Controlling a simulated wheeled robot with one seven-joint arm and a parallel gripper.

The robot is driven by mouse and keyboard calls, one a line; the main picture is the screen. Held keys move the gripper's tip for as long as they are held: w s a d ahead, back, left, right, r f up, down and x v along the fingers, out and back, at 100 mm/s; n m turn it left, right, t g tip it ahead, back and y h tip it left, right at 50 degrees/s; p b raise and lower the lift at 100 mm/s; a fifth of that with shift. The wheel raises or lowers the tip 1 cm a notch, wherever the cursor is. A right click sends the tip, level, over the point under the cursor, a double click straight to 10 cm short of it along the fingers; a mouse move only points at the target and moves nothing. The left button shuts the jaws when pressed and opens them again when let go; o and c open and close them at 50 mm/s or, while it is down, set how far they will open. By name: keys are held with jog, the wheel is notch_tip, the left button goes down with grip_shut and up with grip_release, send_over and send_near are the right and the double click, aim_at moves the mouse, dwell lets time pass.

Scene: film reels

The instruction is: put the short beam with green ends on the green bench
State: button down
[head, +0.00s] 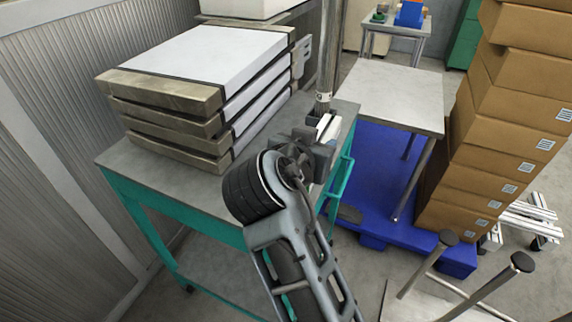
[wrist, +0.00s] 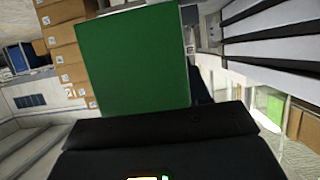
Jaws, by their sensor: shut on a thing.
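The green bench (head: 120,160) stands at the left of the head view, with a grey top and a teal-green frame. My gripper (head: 318,146) is near the right end of its top in the picture. It is shut on the short beam (head: 327,124), of which a pale part shows between the jaws. In the wrist view a flat green face (wrist: 135,58), which looks like a beam end, stands close beyond the dark gripper body. My gripper hides much of the beam in the head view. I cannot tell whether the beam touches the bench top.
A stack of slabs (head: 170,105) with white tops fills much of the bench. A post (head: 327,55) rises just behind my gripper. To the right are a grey-topped table (head: 395,92), a blue pallet (head: 370,170) and stacked cardboard boxes (head: 500,140).

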jog(key=shift+w+a+f+p, duration=0.15)
jog(key=shift+w+a+f, duration=0.1)
jog(key=shift+a+f, duration=0.8)
jog(key=shift+w+a+f+p, duration=0.25)
jog(key=shift+a+f, duration=0.55)
jog(key=shift+f, duration=0.5)
jog(key=shift+w+a+f+p, duration=0.1)
jog(key=shift+w+a+f, duration=0.15)
jog(key=shift+a+f, duration=0.8)
jog(key=shift+d+f, duration=0.1)
jog(key=shift+d, duration=0.05)
jog(key=shift+f, duration=0.15)
jog(key=c, duration=1)
grip_release()
jog(key=shift+f, duration=0.1)
jog(key=o, duration=0.5)
